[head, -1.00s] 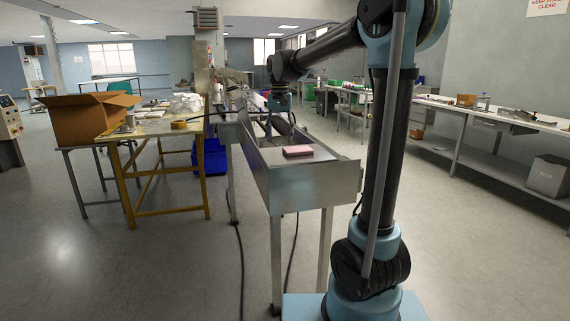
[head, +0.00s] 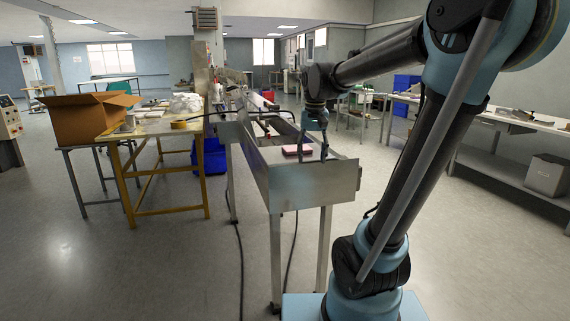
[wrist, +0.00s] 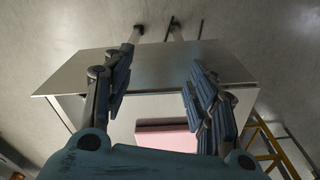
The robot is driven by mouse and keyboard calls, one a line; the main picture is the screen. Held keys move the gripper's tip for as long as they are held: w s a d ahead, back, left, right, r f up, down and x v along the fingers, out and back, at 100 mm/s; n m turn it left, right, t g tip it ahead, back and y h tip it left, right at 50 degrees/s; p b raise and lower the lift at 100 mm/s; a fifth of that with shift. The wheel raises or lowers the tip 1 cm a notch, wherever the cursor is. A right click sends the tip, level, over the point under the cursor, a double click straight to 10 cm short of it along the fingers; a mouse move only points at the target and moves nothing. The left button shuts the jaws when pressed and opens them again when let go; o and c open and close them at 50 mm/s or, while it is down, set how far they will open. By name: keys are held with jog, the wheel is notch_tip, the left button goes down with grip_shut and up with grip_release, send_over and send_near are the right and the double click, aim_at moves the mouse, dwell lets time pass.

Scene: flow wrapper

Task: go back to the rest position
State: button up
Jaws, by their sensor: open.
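My gripper (head: 313,158) is open over the near end of the metal conveyor (head: 310,187), its fingers pointing down. A pink block (head: 291,150) lies flat on the conveyor's end plate, beside and partly behind the fingers in the head view. In the wrist view my gripper (wrist: 160,68) has its two fingers spread apart with nothing between the tips. The pink block (wrist: 167,138) shows there low in the picture, partly covered by the gripper body. I cannot tell whether a finger touches it.
A long bench (head: 535,122) runs along the right wall. The floor in front at left is clear.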

jog(key=s+d+f, duration=0.5)
jog(key=s+f, duration=0.4)
jog(key=s, duration=0.1)
jog(key=s+d+f+t, duration=0.1)
jog(key=s+d+f, duration=0.4)
jog(key=s+f, duration=0.4)
jog(key=shift+s+n, duration=0.3)
jog(key=shift+s, duration=0.3)
jog(key=shift+f, duration=0.1)
